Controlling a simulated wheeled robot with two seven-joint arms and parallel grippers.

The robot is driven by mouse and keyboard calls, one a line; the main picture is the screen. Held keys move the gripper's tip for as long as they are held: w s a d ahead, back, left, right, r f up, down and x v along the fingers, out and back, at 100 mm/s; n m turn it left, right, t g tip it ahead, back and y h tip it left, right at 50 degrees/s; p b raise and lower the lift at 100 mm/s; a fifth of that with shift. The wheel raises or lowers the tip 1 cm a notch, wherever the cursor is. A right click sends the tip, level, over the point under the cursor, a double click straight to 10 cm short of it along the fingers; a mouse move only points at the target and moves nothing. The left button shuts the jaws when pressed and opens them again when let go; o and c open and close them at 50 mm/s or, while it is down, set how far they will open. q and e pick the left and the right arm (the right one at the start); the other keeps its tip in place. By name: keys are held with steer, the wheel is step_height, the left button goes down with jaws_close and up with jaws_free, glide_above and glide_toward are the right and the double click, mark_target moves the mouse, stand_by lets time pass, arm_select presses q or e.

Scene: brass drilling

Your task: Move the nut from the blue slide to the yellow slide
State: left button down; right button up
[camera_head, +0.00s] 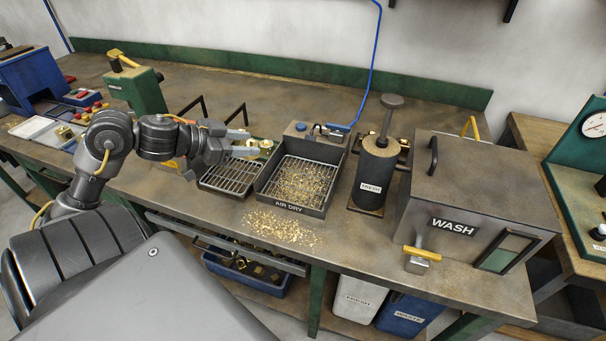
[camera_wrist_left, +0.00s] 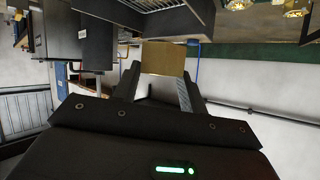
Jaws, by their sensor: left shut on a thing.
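My left gripper (camera_head: 246,143) reaches from the left over the bench, above the rear of a wire rack. It is shut on a brass-coloured piece, seen as a tan square face between the fingertips in the left wrist view (camera_wrist_left: 162,58); I take it to be the nut. In the head view the piece is small and hard to tell from brass parts (camera_head: 266,145) just beyond the fingers. My arm hides part of the bench, including a yellow item (camera_head: 173,164). I cannot clearly identify the blue slide or yellow slide. My right gripper is not in view.
The AIR DRY tray (camera_head: 291,207) holds brass chips, and more chips (camera_head: 280,228) lie before it. A FRESH canister (camera_head: 374,175) and the WASH box (camera_head: 470,190) stand to the right. A green block (camera_head: 137,90) and blue machine (camera_head: 36,80) stand left.

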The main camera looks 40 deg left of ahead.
arm_select(q)
steer(key=w+d+f, duration=0.2)
steer(key=w, duration=0.1)
steer(key=w+d+f, duration=0.2)
steer(key=w+f, duration=0.1)
steer(key=w+d+f, duration=0.3)
steer(key=shift+w+f, duration=0.2)
steer(key=shift+w, duration=0.15)
steer(key=shift+w+d+f, duration=0.1)
steer(key=shift+w+f, duration=0.15)
steer(key=shift+f, duration=0.05)
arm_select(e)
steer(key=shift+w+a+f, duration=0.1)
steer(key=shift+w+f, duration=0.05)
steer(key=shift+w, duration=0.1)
arm_select(q)
steer(key=shift+w+d+f+b, duration=0.15)
steer(key=shift+f+b, duration=0.25)
steer(key=shift+f, duration=1.4)
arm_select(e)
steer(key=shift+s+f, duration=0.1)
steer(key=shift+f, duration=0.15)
arm_select(q)
steer(key=shift+f, duration=0.1)
steer(key=c, duration=0.8)
jaws_free()
steer(key=shift+o, duration=0.2)
